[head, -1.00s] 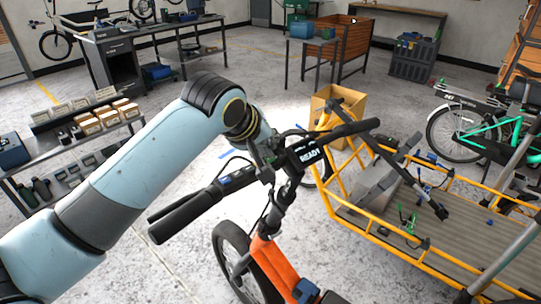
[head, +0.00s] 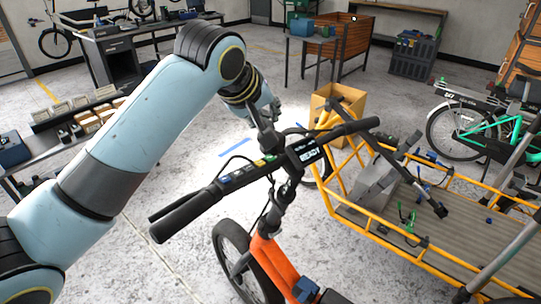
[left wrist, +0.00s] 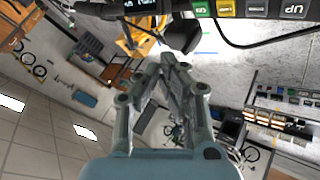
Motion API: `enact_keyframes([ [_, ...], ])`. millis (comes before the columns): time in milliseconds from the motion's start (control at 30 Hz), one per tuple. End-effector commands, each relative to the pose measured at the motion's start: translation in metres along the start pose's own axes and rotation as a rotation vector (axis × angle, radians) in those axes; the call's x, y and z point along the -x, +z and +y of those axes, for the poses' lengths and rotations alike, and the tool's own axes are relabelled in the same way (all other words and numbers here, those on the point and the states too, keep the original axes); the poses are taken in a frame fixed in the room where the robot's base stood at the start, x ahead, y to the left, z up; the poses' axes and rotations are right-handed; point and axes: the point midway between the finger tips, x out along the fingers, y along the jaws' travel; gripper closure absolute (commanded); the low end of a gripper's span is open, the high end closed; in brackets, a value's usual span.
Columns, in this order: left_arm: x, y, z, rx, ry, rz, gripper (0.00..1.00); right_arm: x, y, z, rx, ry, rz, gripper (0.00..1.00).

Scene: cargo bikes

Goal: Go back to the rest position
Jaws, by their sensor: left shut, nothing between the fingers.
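My left arm reaches in from the left in the head view. Its gripper (head: 266,138) points down just behind the cargo bike's handlebar (head: 185,214) and its display (head: 308,152), which reads READY. In the left wrist view the left gripper's fingers (left wrist: 168,72) are together with nothing between them. The handlebar's button pad (left wrist: 228,8) shows along the top of that view, apart from the fingers. It also shows in the head view (head: 240,174). I do not see my right gripper.
The orange cargo bike (head: 272,262) with its yellow-railed bed (head: 385,238) fills the lower right. A cardboard box (head: 350,98) stands behind it. A shelf with small boxes (head: 78,116) is at left. Open floor (head: 165,245) lies left of the bike.

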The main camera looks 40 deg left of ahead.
Motion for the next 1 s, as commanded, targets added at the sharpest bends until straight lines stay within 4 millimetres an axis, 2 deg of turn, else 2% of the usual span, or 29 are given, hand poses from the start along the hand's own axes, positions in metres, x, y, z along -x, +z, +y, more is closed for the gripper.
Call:
enact_keyframes([
  [567,0.004,-0.002,0.002,0.0,-0.002,-0.001,1.0,0.0,0.0,0.0,0.0,0.0,0.0,0.6],
  [667,0.005,0.003,-0.002,-0.02,-0.008,-0.008,1.0,0.0,0.0,0.001,0.0,0.001,0.0,0.6],
  [767,0.011,0.028,-0.023,-0.122,-0.039,-0.045,1.0,0.0,0.0,0.001,0.001,0.001,0.0,0.6],
  [833,0.02,0.054,-0.045,-0.237,-0.067,-0.085,1.0,0.0,0.0,0.002,0.001,0.002,0.0,0.6],
  [1000,0.052,0.111,-0.096,-0.529,-0.119,-0.2,1.0,0.0,-0.001,0.002,0.001,0.003,0.001,0.6],
])
